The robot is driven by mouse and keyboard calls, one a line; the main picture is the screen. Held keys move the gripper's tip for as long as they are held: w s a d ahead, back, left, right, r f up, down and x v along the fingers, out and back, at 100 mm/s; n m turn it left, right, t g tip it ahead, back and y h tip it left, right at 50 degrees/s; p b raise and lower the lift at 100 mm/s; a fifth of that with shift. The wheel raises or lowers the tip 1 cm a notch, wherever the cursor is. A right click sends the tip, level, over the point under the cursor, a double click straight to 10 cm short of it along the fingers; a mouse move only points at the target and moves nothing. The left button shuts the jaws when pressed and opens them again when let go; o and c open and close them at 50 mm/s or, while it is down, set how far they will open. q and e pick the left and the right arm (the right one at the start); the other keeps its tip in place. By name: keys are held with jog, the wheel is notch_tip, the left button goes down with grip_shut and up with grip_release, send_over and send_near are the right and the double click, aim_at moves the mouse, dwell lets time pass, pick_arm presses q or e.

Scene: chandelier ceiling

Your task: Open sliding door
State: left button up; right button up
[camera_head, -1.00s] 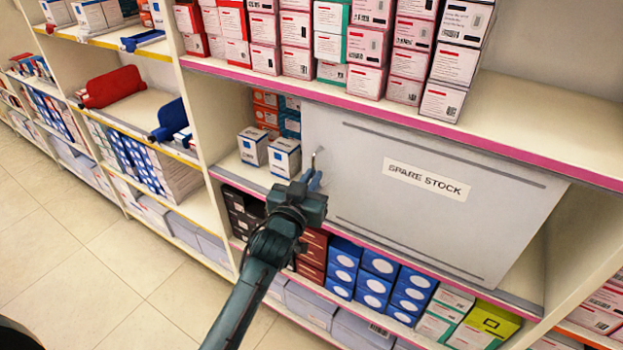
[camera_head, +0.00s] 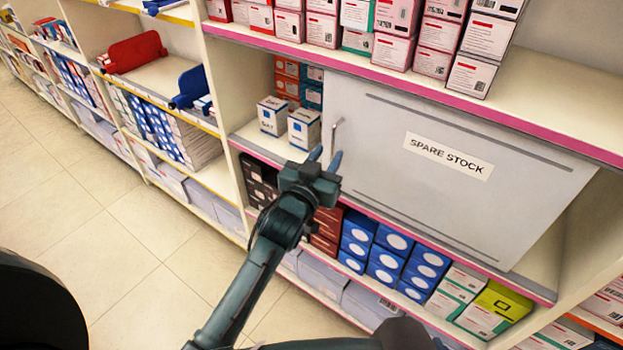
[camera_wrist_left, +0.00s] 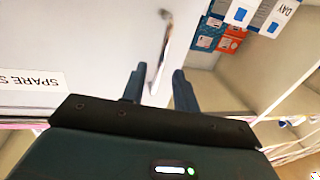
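The grey sliding door (camera_head: 460,165) marked "SPARE STOCK" covers most of the middle shelf bay. Its small metal handle (camera_head: 336,136) is at the door's left edge; the handle also shows in the left wrist view (camera_wrist_left: 163,50). My left gripper (camera_head: 325,160) is just in front of the handle and slightly below it. In the left wrist view its two fingers (camera_wrist_left: 158,82) are apart, with the handle ahead between and beyond the tips. It holds nothing. My right gripper is not seen.
White boxes (camera_head: 288,122) and orange and blue boxes stand in the open gap left of the door. A pink-edged shelf (camera_head: 420,90) runs above, with boxes on it. Tiled floor (camera_head: 60,220) is clear at left.

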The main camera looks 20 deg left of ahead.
pick_arm(q)
jog(key=s+a, duration=0.1)
jog(key=s, duration=0.9)
jog(key=shift+s+a+b, duration=0.3)
jog(key=shift+b, duration=0.1)
jog(key=s+f+m+g+p, duration=0.1)
jog(key=s+f+g, duration=0.6)
jog(key=s+f, duration=0.8)
notch_tip(320, 180, down, 3)
jog(key=shift+s+a+r+h+p, duration=0.2)
jog(key=shift+s+a+h+p, duration=0.15)
jog(key=shift+a, duration=0.1)
jog(key=shift+w+a, duration=0.1)
jog(key=shift+w, duration=0.05)
